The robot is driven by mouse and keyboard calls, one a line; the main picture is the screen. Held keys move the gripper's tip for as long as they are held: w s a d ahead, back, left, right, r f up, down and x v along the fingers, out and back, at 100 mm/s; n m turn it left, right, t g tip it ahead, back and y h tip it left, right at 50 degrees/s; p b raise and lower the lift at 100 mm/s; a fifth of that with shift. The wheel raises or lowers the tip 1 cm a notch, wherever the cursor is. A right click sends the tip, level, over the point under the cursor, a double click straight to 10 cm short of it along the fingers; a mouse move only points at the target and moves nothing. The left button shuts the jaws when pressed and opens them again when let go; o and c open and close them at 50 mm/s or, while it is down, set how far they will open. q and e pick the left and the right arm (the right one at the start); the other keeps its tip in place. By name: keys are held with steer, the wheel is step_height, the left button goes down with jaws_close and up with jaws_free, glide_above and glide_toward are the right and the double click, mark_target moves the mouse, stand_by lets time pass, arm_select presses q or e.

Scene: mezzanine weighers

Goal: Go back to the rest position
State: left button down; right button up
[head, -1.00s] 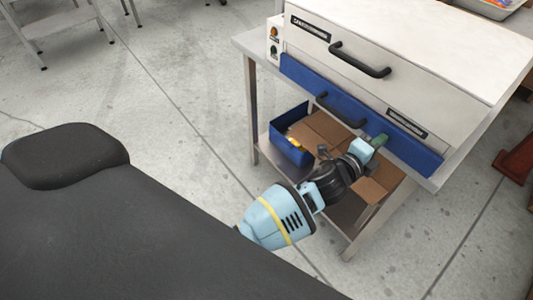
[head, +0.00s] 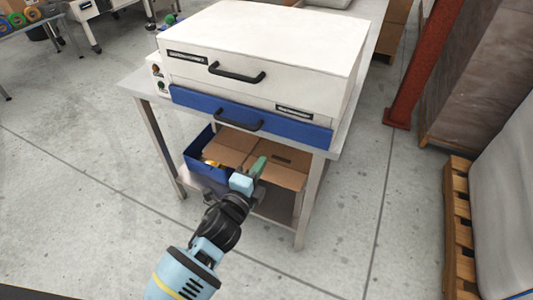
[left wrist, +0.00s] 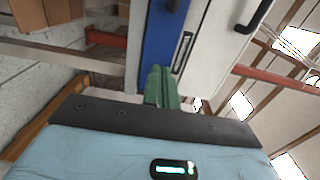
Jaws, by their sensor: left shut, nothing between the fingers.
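My left gripper (head: 258,166) reaches up from the bottom of the head view, its green fingers closed together and empty. It appears in front of the lower shelf of the steel table, below the blue drawer front. In the left wrist view the green fingers (left wrist: 161,88) are together with nothing between them. The blue panel (left wrist: 160,45) and the white machine body show beyond them. My right gripper is not in view.
A white machine (head: 265,45) with a blue drawer (head: 280,125) and black handles stands on the steel table. A blue bin (head: 197,160) and cardboard boxes (head: 280,165) sit on its lower shelf. A red post (head: 415,65) and wooden pallet (head: 458,235) stand right.

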arm_select(q)
steer(key=shift+v, duration=0.85)
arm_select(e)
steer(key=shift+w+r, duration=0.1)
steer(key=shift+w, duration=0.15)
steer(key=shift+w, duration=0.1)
